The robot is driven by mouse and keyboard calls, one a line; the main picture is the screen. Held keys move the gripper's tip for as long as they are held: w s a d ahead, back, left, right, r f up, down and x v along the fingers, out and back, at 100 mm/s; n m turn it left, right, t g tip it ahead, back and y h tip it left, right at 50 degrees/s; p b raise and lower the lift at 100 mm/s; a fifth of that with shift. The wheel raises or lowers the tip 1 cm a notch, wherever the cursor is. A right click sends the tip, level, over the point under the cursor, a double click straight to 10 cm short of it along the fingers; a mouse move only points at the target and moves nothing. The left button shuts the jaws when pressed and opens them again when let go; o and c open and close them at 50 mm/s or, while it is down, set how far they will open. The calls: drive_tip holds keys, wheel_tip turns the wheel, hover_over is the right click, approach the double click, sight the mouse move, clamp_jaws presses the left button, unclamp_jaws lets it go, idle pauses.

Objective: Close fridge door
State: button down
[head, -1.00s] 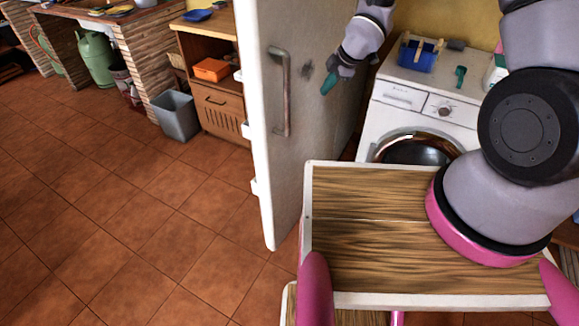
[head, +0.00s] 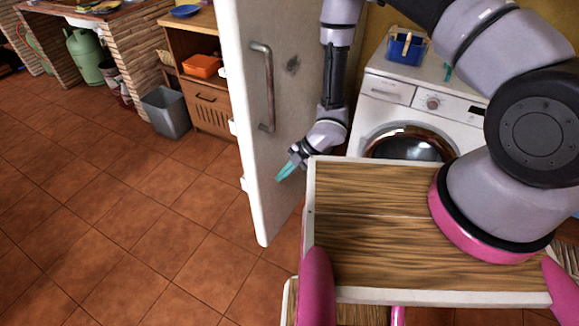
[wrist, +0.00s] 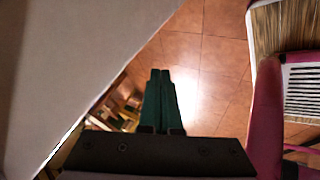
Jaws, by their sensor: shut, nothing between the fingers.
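The white fridge door (head: 285,128) stands open in the head view, its outer face with a grey bar handle (head: 267,88) toward the right. My gripper (head: 286,172) is shut and empty. It appears in front of the lower part of the door's outer face, below and right of the handle, pointing down and left. I cannot tell whether it touches the door. In the wrist view the closed teal fingers (wrist: 160,100) point over the floor, with the door panel (wrist: 75,60) on the left. The fridge body is not in view.
A washing machine (head: 413,118) stands right of the door, with a blue basket (head: 406,48) on top. A wooden cabinet (head: 207,95), a grey bin (head: 166,112) and a green gas bottle (head: 85,55) are at the back left. Tiled floor (head: 110,220) is free on the left.

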sight(258, 184)
drive_tip(key=shift+w+a+f, duration=0.25)
drive_tip(key=shift+a+f, duration=0.2)
drive_tip(key=shift+a, duration=0.5)
drive_tip(key=shift+w+a+f, duration=0.2)
drive_tip(key=shift+a+f, duration=0.25)
drive_tip(key=shift+a, duration=0.5)
drive_tip(key=shift+w+a+f, duration=0.25)
drive_tip(key=shift+a+f, duration=0.2)
drive_tip(key=shift+a, duration=0.5)
